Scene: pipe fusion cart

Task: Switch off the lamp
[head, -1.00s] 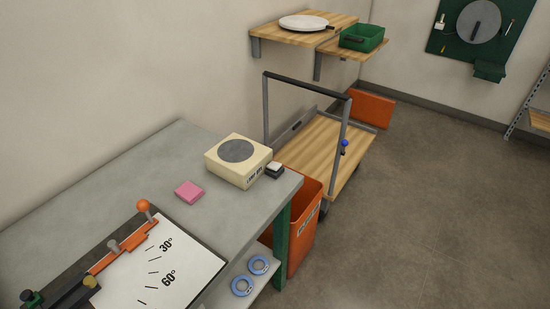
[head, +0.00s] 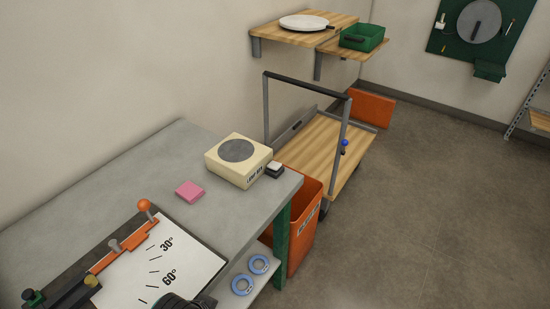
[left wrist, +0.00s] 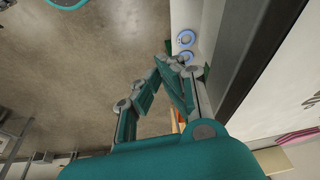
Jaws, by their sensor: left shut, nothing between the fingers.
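A cream box with a round grey disc on top (head: 238,160) stands near the far right corner of the grey table. It has dark lettering on its front, too small to read surely, and may be the lamp. A small black block with a white top (head: 275,169) sits just right of it and looks like a switch. I cannot tell whether any light is on. My left gripper (left wrist: 172,62) is shut and empty in the left wrist view, over the table's edge. A dark part of my arm shows at the bottom of the head view. My right gripper is not in view.
A pink block (head: 189,191) lies on the table (head: 120,165). An angle board with orange clamps (head: 165,262) lies at the near left. Blue rings (head: 242,285) lie on a lower shelf. An orange bin (head: 305,225) and a wooden cart (head: 325,145) stand beyond the table.

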